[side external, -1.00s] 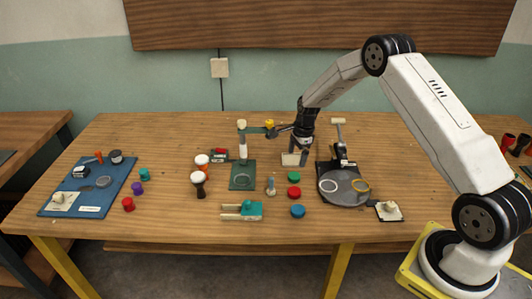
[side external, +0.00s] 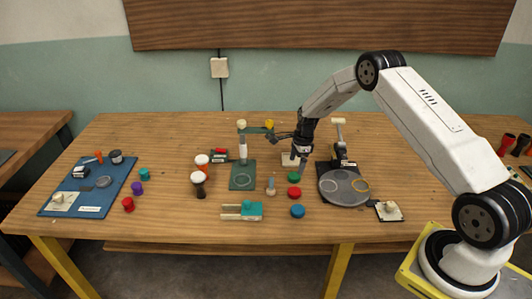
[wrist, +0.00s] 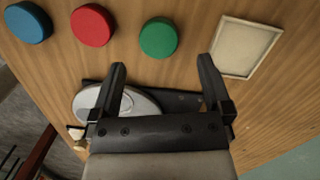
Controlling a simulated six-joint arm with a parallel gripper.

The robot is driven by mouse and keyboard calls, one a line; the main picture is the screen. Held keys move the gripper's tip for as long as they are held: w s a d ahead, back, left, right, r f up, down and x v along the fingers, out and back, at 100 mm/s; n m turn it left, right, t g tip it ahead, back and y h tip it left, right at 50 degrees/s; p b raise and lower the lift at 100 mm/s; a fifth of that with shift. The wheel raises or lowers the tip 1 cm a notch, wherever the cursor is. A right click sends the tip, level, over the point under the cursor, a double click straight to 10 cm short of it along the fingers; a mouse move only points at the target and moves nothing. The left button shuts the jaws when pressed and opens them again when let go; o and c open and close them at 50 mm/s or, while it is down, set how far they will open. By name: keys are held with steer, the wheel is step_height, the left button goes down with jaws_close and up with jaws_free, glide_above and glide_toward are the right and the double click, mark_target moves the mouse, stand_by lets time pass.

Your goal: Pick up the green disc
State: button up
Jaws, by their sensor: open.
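The green disc (side external: 294,177) lies flat on the wooden table, behind the red disc in the side view. In the wrist view the green disc (wrist: 158,38) sits just beyond the fingertips, roughly centred between them. My gripper (wrist: 162,68) is open and empty, with its two dark fingers spread apart. In the side view my gripper (side external: 299,166) hangs pointing down above the table, slightly behind the green disc. It appears apart from the disc.
A red disc (side external: 294,193) and a blue disc (side external: 298,211) lie in front of the green one. A shallow cream square tray (wrist: 245,47) lies beside it. A round grey plate (side external: 345,196) on a black stand is to the right; a green stand (side external: 242,183) is left.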

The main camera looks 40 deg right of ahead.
mark_target(294, 175)
steer(key=shift+a+f, duration=0.2)
steer(key=shift+f, duration=1.35)
steer(key=shift+a+f, duration=0.1)
steer(key=shift+f, duration=0.9)
steer(key=c, duration=1.2)
steer(key=shift+r, duration=0.2)
steer(key=shift+c, duration=0.2)
steer(key=shift+r, duration=0.5)
steer(key=s+a+r, duration=0.4)
steer(key=s+r, duration=0.7)
steer(key=s, duration=0.2)
steer(key=shift+s+r, duration=0.15)
steer(key=shift+r, duration=0.15)
